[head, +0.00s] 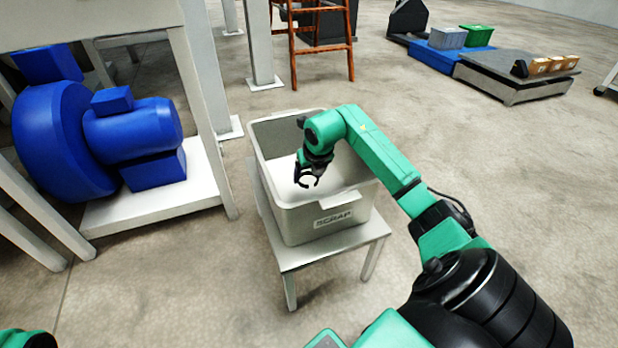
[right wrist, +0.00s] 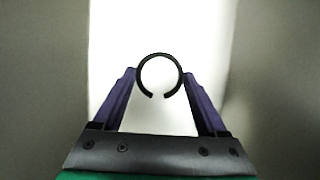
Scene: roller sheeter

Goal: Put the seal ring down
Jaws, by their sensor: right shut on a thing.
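The seal ring (right wrist: 159,55) is a thin black ring with a gap at its lower side in the right wrist view. My right gripper (head: 307,180) is shut on it, with one purple finger against each side of the ring; the fingers also show in the right wrist view (right wrist: 159,76). In the head view the gripper points down inside the opening of a grey bin marked SCRAP (head: 290,222). The ring is too small there to tell clearly. The pale bin floor (right wrist: 160,25) lies below the ring, apart from it. My left gripper is out of view.
The bin stands on a low grey table (head: 300,257). A blue motor unit (head: 135,135) sits on a white shelf to the left. An orange ladder (head: 322,45) is behind. Open floor (head: 500,190) lies to the right.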

